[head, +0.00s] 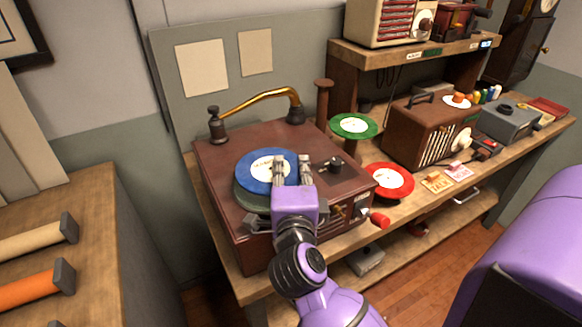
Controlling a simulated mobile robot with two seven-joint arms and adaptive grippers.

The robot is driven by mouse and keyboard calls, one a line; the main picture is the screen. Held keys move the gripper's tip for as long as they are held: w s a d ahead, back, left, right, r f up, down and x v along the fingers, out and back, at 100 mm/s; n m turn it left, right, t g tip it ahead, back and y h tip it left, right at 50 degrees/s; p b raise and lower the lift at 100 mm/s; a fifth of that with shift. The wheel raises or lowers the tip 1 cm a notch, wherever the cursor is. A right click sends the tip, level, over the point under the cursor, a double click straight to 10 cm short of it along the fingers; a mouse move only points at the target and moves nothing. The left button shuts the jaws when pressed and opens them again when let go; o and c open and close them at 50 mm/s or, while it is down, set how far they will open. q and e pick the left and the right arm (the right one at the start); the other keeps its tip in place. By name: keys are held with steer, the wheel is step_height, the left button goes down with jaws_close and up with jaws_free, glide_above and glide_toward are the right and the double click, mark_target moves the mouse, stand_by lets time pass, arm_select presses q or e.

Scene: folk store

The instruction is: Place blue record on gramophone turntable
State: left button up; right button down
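The blue record (252,178) with a pale label is at the gramophone's turntable (245,202), whose dark green rim shows below its near left edge. I cannot tell whether the record lies flat on it or sits slightly above. The gramophone (225,150) is a brown box with a brass tonearm (258,97) at its back. My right gripper (292,162) is over the right part of the record. Its two fingers are apart with a gap between them, and they hide part of the record. My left gripper is not in view.
A green record (353,124) and a red record (392,183) sit on stands right of the gramophone. A brown radio (415,138) and a grey device (508,120) stand farther right. A shelf (400,58) overhangs the back. A wooden counter (60,275) is at left.

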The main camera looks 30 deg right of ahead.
steer(key=shift+a+f, duration=0.1)
steer(key=shift+f, duration=0.7)
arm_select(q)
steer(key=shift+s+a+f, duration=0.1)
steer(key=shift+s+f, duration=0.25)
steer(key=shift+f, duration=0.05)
arm_select(e)
steer(key=c, duration=2)
jaws_free()
steer(key=shift+s+f, duration=0.1)
steer(key=shift+f, duration=0.15)
steer(key=shift+r, duration=0.2)
steer(key=v, duration=0.3)
steer(key=r+b+v, duration=0.1)
steer(key=v, duration=0.5)
steer(key=shift+r, duration=0.2)
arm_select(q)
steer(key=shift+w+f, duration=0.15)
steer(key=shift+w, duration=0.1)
arm_select(e)
steer(key=v, duration=0.2)
steer(key=shift+s+a+r, duration=0.2)
steer(key=shift+s+r, duration=0.15)
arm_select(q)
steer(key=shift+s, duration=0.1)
